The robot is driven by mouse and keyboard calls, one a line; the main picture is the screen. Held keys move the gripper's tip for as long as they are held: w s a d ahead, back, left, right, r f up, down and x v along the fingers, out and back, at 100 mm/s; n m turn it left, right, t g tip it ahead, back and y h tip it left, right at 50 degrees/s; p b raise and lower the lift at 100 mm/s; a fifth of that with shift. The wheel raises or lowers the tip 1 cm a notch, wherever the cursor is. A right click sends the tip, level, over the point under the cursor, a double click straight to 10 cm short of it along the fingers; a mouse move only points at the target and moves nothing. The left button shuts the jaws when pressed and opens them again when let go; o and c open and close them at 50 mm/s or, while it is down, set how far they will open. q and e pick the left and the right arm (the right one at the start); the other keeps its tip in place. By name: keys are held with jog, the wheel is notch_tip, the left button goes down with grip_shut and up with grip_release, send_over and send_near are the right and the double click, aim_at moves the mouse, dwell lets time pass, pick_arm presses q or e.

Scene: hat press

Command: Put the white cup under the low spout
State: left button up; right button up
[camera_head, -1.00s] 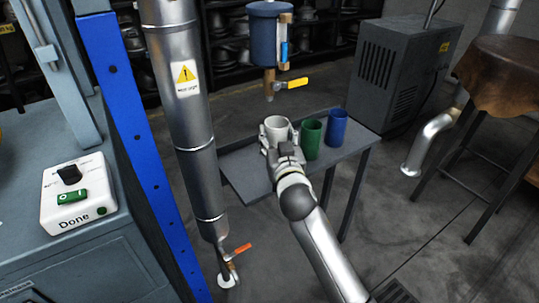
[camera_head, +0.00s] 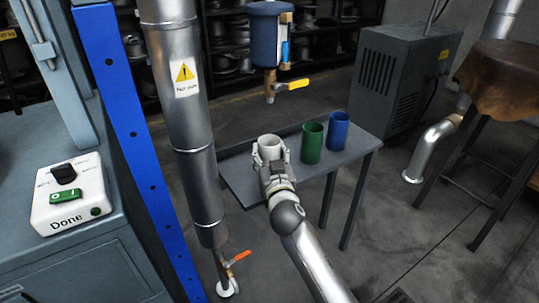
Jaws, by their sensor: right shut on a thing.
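The white cup (camera_head: 269,146) is upright at the left part of the small grey table, its lower part hidden by my gripper. My right gripper (camera_head: 272,158) is shut on the white cup from the near side. I cannot tell whether the cup touches the table top. The low spout (camera_head: 227,287), below an orange-red lever, is at the bottom of the large silver pipe, near the floor, left of and below the cup. A higher spout (camera_head: 270,98) with a yellow lever hangs under a blue tank above the table. My left gripper is not in view.
A green cup (camera_head: 312,143) and a blue cup (camera_head: 338,131) stand on the grey table (camera_head: 247,181), right of the white cup. The silver pipe (camera_head: 180,110) and blue post (camera_head: 128,130) stand at left. Open floor lies between the low spout and the table.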

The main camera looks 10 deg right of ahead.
jog(key=shift+f, duration=0.2)
jog(key=o, duration=1.1)
jog(key=shift+r, duration=0.1)
jog(key=shift+r, duration=0.15)
jog(key=s, duration=0.4)
jog(key=s+p, duration=0.1)
jog(key=s, duration=0.7)
jog(key=shift+a, duration=0.3)
jog(key=shift+d, duration=0.1)
